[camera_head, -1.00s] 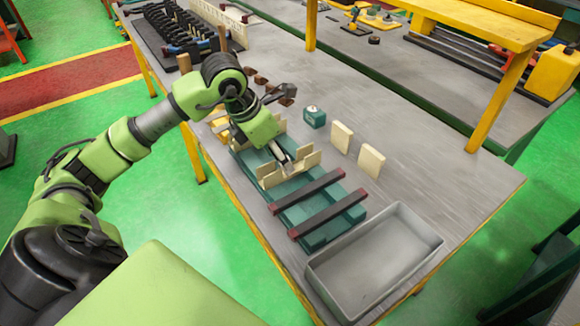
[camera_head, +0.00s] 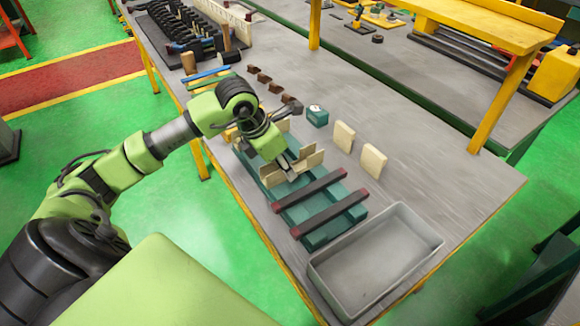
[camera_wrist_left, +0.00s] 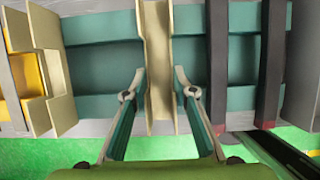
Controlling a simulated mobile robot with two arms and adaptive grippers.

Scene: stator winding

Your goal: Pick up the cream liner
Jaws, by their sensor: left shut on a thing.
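A cream liner (camera_wrist_left: 158,60), a folded channel-like piece, stands across the teal tray-like fixture (camera_wrist_left: 100,65) in the left wrist view. My left gripper (camera_wrist_left: 160,72) has one fingertip on each side of it and is shut on it. In the head view the same gripper (camera_head: 290,172) is down at the fixture (camera_head: 272,182), among upright cream pieces (camera_head: 312,158); the fingers partly hide the held liner. Another folded cream piece (camera_wrist_left: 45,65) sits at the left of the wrist view. My right gripper is not in view.
Two cream blocks (camera_head: 344,135) (camera_head: 373,160) and a small teal box (camera_head: 317,116) stand on the table behind the fixture. Two dark bars with red ends (camera_head: 308,190) cross the fixture. A grey empty bin (camera_head: 415,222) is in front. The table's right side is clear.

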